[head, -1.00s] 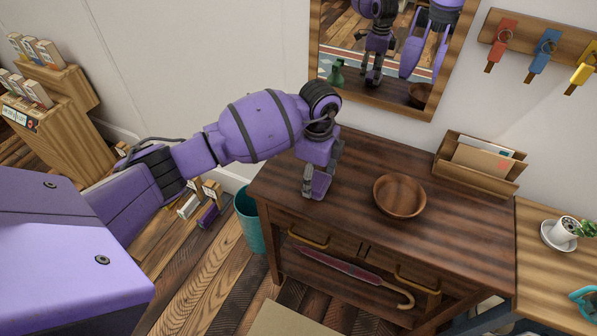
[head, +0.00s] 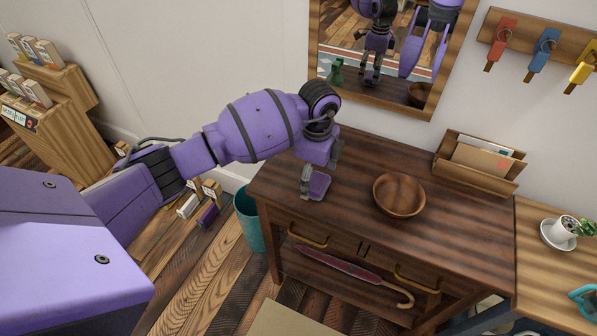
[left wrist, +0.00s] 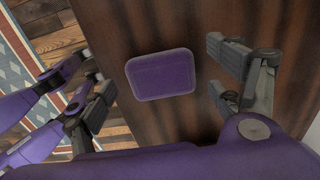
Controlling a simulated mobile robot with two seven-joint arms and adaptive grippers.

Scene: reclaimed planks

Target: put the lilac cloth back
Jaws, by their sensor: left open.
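The lilac cloth (head: 320,187) looks like a small, flat purple rectangle with rounded corners. It lies on the left end of the dark wooden console table (head: 450,228). In the left wrist view the cloth (left wrist: 161,75) lies flat on the wood between my spread fingers, with a gap on both sides. My left gripper (head: 321,168) is open and empty just above the cloth; it also shows in the left wrist view (left wrist: 158,72). One finger hides part of the cloth in the head view. My right gripper does not show directly.
A wooden bowl (head: 399,195) stands right of the gripper. A letter holder (head: 480,163) is at the back right, and a mirror (head: 432,111) hangs behind. A teal bin (head: 249,220) stands left of the table. An umbrella (head: 345,268) lies on the lower shelf. The table's front middle is clear.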

